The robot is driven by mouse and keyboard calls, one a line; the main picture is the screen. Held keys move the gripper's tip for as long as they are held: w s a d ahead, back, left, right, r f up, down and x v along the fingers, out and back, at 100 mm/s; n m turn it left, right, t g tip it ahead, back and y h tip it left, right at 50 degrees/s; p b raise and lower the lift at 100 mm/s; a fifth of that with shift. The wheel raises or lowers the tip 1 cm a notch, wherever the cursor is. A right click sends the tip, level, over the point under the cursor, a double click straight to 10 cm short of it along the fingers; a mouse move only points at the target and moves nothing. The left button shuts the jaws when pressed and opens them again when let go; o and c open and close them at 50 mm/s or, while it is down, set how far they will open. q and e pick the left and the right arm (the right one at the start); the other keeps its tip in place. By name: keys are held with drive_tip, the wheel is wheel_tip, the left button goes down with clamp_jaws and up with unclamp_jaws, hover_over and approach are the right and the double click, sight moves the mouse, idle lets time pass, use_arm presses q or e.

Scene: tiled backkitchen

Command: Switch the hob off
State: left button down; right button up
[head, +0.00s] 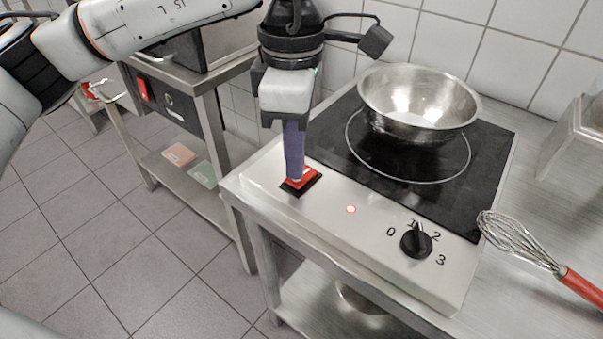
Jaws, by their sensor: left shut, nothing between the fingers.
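The hob (330,195) is a steel unit with a black glass top, standing on a steel table. A red switch (301,181) in a black frame sits at the left of its front panel. My right gripper is not in view.
A steel bowl (420,100) stands on the hob's glass. A whisk (540,252) with a red handle lies at the right on the table. Another steel table (205,85) stands at the left, with boards on its lower shelf. A tiled wall is behind.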

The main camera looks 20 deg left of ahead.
use_arm(q)
drive_tip(key=shift+f+b, duration=0.7)
drive_tip(key=shift+f, duration=0.15)
idle(0.8)
drive_tip(key=shift+r, duration=0.1)
wheel_tip(320, 180, up, 7)
drive_tip(key=p, duration=0.4)
drive_tip(key=shift+p, duration=0.3)
drive_tip(key=shift+s, duration=0.1)
idle(0.5)
